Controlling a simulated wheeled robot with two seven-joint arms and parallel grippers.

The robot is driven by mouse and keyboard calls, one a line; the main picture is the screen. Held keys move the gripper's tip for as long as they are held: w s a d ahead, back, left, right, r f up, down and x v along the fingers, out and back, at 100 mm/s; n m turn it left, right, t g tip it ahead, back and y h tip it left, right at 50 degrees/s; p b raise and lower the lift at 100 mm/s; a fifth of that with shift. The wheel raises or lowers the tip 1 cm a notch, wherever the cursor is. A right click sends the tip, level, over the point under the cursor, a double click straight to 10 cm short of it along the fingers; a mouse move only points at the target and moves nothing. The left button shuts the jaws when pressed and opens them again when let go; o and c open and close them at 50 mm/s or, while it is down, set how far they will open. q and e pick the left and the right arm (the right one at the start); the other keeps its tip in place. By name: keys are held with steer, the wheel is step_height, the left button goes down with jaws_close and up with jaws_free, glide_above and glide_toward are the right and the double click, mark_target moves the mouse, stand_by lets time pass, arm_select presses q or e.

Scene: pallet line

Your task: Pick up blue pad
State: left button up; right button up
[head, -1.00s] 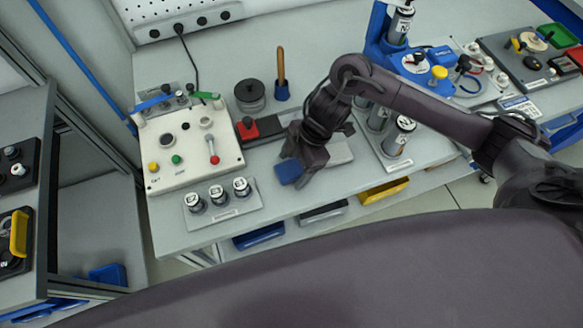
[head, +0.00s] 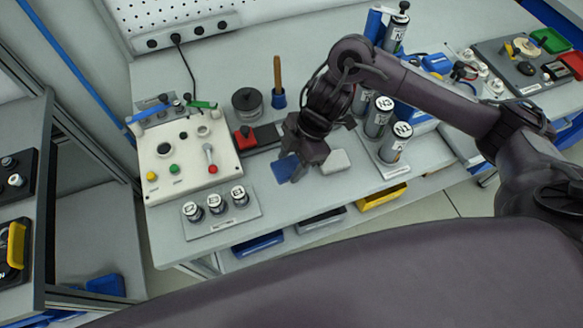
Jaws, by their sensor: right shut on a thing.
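The blue pad (head: 285,168) is at the fingertips of my right gripper (head: 296,170), above the front middle of the grey bench. The gripper is shut on the pad, and its fingers hide the pad's right part. Whether the pad touches the bench is hard to tell. A light grey pad or block (head: 335,161) lies just right of the gripper. My left gripper is not in view.
A cream control box (head: 188,153) stands to the left, with a plate of several labelled cylinders (head: 215,203) in front. A red block (head: 245,138) and a pot (head: 247,103) are behind the gripper. Labelled canisters (head: 395,143) stand to the right.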

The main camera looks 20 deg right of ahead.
mark_target(292, 165)
step_height(292, 165, up, 15)
steer(key=p, duration=0.2)
steer(key=shift+f, duration=0.15)
